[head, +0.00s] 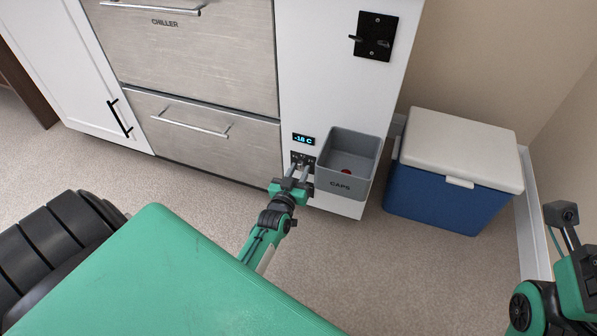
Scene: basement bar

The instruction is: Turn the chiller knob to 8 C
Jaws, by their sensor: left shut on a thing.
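A grey CAPS bin (343,186) with a red item inside is fixed close to the right of the knob. A blue cooler (432,200) with a white lid stands farther right. A black switch plate (375,37) is higher up. Open floor (370,270) lies in front.

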